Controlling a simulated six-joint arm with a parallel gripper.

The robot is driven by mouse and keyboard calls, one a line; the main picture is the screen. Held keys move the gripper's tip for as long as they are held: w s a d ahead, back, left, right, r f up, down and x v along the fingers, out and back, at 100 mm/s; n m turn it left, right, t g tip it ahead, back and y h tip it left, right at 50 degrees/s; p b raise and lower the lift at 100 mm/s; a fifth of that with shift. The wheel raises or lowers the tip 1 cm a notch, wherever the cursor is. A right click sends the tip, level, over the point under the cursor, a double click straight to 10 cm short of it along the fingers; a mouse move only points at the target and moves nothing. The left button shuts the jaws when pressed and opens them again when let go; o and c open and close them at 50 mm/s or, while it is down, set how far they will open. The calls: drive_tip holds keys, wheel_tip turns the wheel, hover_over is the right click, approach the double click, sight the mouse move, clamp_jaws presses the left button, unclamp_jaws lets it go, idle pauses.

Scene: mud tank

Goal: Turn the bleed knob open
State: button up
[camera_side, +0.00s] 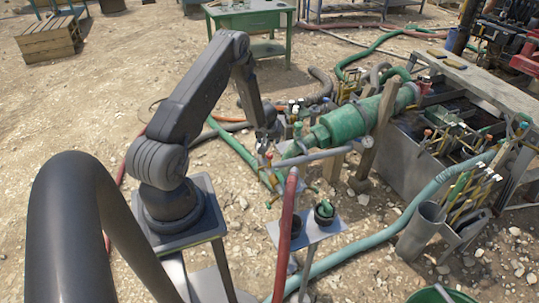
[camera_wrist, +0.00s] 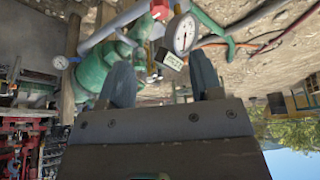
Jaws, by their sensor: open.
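My gripper (camera_side: 264,148) is at the end of my dark grey arm, close to the left end of a green cylinder (camera_side: 350,128) and its pipe fittings. In the wrist view, my gripper (camera_wrist: 162,72) shows two separated grey fingers with nothing held between them. Beyond the fingertips are a white dial gauge (camera_wrist: 182,35), a small lettered tag (camera_wrist: 170,59) and a red round part (camera_wrist: 160,8) on the pipework. I cannot tell which small part is the bleed knob. Any contact between my fingers and the fittings is unclear.
A grey pipe (camera_side: 318,156) and a red hose (camera_side: 286,225) stand close to my gripper. A small stand with black cups (camera_side: 323,215) is below. A metal tank (camera_side: 415,165) is at right, and a green table (camera_side: 250,20) is behind. Stony ground is open at left.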

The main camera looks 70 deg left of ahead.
sight(270, 155)
drive_tip(key=x, duration=1.3)
drive_tip(key=shift+f, duration=0.35)
drive_tip(key=c, duration=0.9)
